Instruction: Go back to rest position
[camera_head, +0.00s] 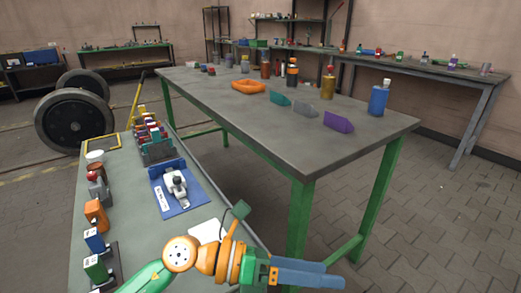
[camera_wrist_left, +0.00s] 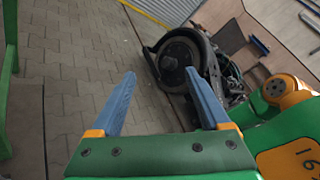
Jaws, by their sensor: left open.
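My left arm enters the head view from the bottom left, with green and orange links. Its left gripper (camera_head: 338,275) has blue fingers pointing right, low in front of the green-legged table (camera_head: 395,128). In the left wrist view the two blue fingers (camera_wrist_left: 160,75) stand wide apart with nothing between them. Beyond them are paved floor and a dark wheel (camera_wrist_left: 180,52). My right gripper is in neither view.
A bench (camera_head: 130,215) at left carries a blue fixture (camera_head: 185,204) and several small coloured parts. Wheels (camera_head: 74,120) are on the floor at left. Paved floor (camera_head: 450,215) at right is clear.

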